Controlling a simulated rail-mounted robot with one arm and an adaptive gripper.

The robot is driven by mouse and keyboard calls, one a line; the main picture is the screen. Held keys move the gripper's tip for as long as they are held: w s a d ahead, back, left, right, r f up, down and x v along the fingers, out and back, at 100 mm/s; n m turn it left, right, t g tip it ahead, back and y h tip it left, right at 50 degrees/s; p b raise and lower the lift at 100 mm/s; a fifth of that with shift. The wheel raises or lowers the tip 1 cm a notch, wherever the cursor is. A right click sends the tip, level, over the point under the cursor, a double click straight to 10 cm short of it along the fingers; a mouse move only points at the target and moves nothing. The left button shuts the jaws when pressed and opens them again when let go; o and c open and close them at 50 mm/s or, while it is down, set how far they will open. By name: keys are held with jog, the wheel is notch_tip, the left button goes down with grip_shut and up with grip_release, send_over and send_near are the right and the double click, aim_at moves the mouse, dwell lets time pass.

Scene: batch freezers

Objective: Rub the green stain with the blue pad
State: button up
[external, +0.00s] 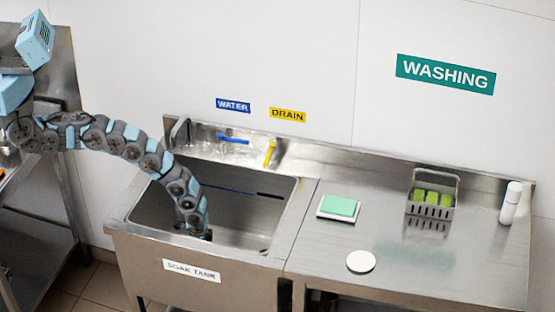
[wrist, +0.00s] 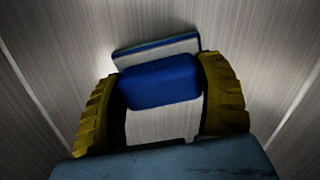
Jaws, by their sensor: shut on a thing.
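My gripper (external: 206,234) reaches down into the sink marked soak tank; its fingertips are mostly hidden behind the front rim in the external view. In the wrist view my gripper (wrist: 162,95) has its two yellow ribbed fingers on either side of a blue pad (wrist: 160,82) and is shut on it. A flat white piece with a blue edge (wrist: 157,50) lies just beyond the pad. I cannot see the pad in the external view. A faint green stain (external: 428,257) spreads on the steel counter at the right.
The sink (external: 292,217) walls surround my gripper. On the counter (external: 320,262) are a green pad (external: 340,206) on a white tray (external: 323,214), a white disc (external: 361,261), a metal basket (external: 429,211) with green blocks and a white bottle (external: 510,204). Blue (external: 233,139) and yellow (external: 269,153) levers stand behind the sink.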

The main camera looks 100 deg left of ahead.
jog(key=shift+w+a, duration=0.15)
jog(key=shift+a, duration=0.45)
jog(key=r+p, duration=0.1)
jog(key=a+r+p, duration=0.1)
jog(key=r+p, duration=0.1)
jog(key=r, duration=0.1)
jog(key=shift+a, duration=0.25)
jog(key=shift+s+r+p, duration=0.2)
jog(key=shift+r+p, duration=0.5)
jog(key=shift+p, duration=0.05)
jog(key=shift+w+r+p, duration=0.1)
jog(key=shift+r+p, duration=1.15)
jog(key=shift+r, duration=0.1)
